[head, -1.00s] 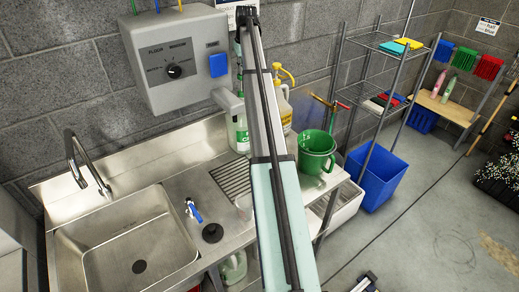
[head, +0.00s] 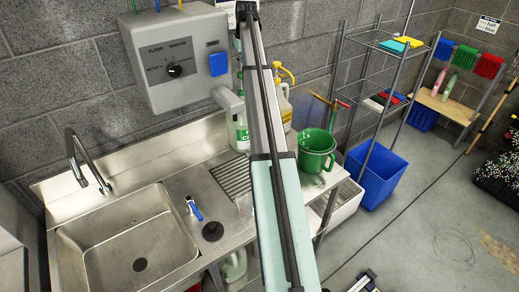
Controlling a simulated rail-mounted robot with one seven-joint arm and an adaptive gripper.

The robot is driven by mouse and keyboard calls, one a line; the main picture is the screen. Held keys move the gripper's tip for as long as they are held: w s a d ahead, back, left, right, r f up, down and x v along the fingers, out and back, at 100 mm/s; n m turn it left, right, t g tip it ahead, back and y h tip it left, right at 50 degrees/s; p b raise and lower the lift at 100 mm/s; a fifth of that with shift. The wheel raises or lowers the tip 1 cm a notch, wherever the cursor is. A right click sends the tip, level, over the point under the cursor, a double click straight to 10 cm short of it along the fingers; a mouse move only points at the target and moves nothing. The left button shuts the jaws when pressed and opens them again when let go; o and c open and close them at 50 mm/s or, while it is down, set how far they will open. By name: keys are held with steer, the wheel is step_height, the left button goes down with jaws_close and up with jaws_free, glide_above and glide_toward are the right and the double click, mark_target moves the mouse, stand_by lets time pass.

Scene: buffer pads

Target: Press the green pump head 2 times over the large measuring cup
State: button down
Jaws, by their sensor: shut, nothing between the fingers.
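A white bottle with a green label (head: 238,132) stands at the back of the steel counter, partly behind my arm. A large green cup with a handle (head: 314,158) stands on the right end of the counter. My arm crosses the middle of the head view. I cannot make out my gripper's fingers.
A jug with a yellow pump (head: 283,96) stands behind my arm. A grey dispenser box (head: 178,58) hangs over the counter. A steel sink (head: 125,245) with a faucet (head: 84,160) is at left. A wire shelf (head: 366,85) and blue bin (head: 376,176) stand at right.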

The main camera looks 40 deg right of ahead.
steer(key=shift+f+b, duration=0.75)
steer(key=shift+f, duration=1.6)
steer(key=shift+r+p, duration=1)
steer(key=shift+r, duration=1.4)
steer(key=shift+r, duration=2.55)
